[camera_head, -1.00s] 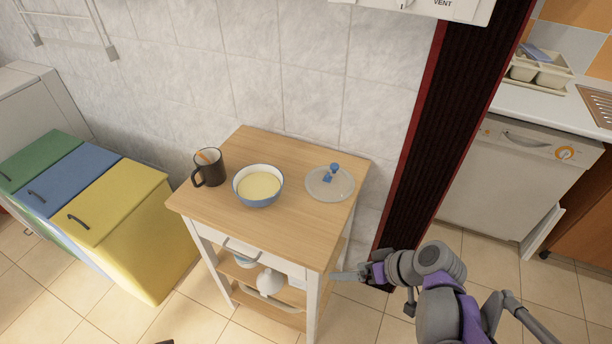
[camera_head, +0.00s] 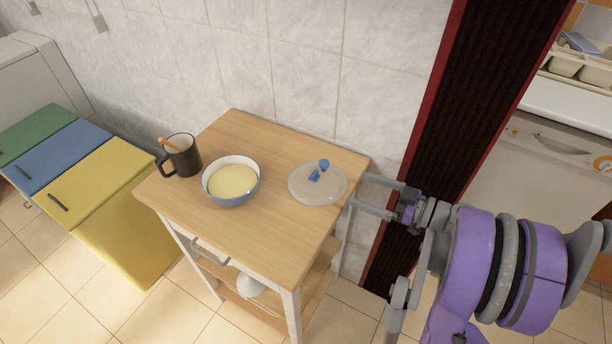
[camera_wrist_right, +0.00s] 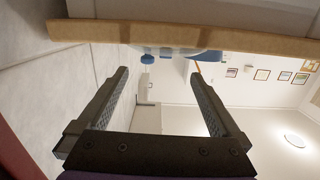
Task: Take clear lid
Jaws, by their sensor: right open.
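The clear lid (camera_head: 301,190) is a round see-through disc with a blue knob on top. It lies flat at the right end of the wooden table top (camera_head: 262,232). My right gripper (camera_head: 358,190) comes in from the right with its two fingers apart, just right of the lid at the table's right edge. Nothing is between the fingers. In the right wrist view the gripper (camera_wrist_right: 159,76) is open, and the lid (camera_wrist_right: 168,50) shows edge-on beyond the fingertips, by the table edge (camera_wrist_right: 190,38). My left gripper is not in view.
A white-and-blue bowl (camera_head: 232,181) of yellow content stands left of the lid. A dark mug (camera_head: 183,160) with an orange stick stands farther left. A tiled wall (camera_head: 300,60) is behind the table, and a dark red-edged post (camera_head: 455,110) is behind my right arm.

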